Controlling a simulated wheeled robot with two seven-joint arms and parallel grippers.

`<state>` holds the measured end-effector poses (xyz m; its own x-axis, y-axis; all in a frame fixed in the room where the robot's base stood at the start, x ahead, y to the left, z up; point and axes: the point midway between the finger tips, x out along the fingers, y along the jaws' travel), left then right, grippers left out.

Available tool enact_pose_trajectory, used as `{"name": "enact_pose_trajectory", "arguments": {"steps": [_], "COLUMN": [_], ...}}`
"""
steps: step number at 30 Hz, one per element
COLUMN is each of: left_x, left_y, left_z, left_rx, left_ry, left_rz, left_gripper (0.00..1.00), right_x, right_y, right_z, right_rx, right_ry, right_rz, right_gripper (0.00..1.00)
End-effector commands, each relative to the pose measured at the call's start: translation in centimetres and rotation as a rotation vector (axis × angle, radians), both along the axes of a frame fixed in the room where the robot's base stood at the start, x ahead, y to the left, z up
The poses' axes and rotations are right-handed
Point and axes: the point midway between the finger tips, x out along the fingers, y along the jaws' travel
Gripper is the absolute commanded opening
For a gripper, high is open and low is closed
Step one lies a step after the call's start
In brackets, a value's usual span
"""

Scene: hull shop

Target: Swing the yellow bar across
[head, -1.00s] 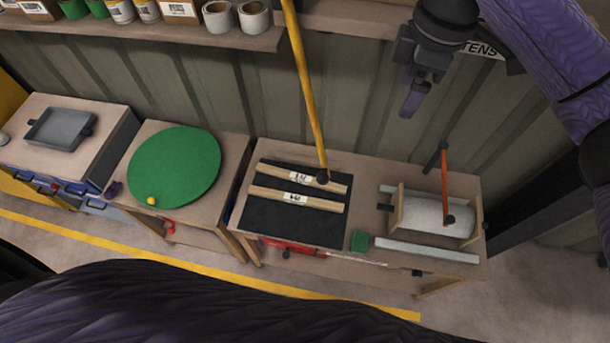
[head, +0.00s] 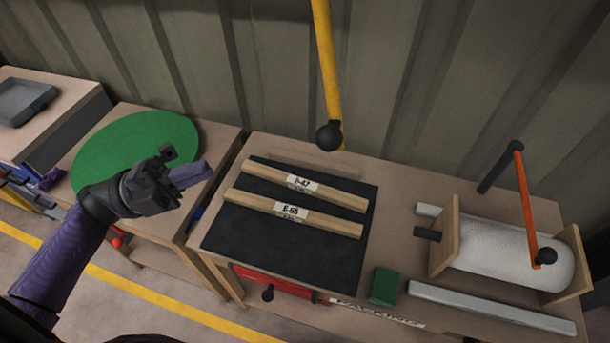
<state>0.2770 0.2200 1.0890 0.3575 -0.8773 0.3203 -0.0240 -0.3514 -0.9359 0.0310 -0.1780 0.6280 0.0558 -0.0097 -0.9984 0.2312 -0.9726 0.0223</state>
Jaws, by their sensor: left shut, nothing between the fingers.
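The yellow bar (head: 325,60) comes down from the top edge of the head view, in front of the ribbed wall. A black ball knob (head: 329,136) is at its lower end, above the back of the middle bench. The bar's upper end is out of the picture. My left gripper (head: 200,172) is at the left, over the gap between the green disc and the black mat. It is shut and empty, well apart from the bar, to the left of and lower in the picture than its knob. My right gripper is not in view.
Two labelled wooden strips (head: 297,213) lie on a black mat (head: 285,250). To the right are a green block (head: 384,286), a pale bar (head: 490,309) and a white roller (head: 500,254) with an orange crank (head: 525,205). A green disc (head: 115,140) lies at left.

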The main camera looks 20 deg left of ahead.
Motion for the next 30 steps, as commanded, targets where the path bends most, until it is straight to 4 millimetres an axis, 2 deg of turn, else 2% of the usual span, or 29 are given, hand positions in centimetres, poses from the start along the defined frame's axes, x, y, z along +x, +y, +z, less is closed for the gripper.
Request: {"name": "enact_pose_trajectory", "arguments": {"steps": [1, 3, 7, 21, 25, 30], "left_x": [-0.3, -0.5, 0.1, 3.2, 3.7, 3.9], "left_y": [-0.2, -0.7, -2.4, -11.1, -12.4, -12.9], "left_z": [-0.4, 0.1, 1.2, 4.2, 4.5, 4.6], "left_rx": [0.015, 0.023, 0.021, 0.017, 0.018, 0.018], "left_ry": [-0.018, -0.032, -0.034, -0.031, -0.029, -0.027], "left_rz": [-0.026, -0.044, -0.043, -0.039, -0.039, -0.037], "left_gripper": [0.00, 0.00, 0.00, 0.00, 0.00, 0.00], "right_x": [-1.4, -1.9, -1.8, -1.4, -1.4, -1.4], "right_y": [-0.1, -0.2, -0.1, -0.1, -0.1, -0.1], "right_z": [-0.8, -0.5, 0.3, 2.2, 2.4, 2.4], "right_rx": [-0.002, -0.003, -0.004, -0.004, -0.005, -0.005], "right_ry": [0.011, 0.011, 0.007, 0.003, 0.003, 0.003], "right_rz": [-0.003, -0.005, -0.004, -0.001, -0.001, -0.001], "right_gripper": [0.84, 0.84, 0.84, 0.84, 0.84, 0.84]}}
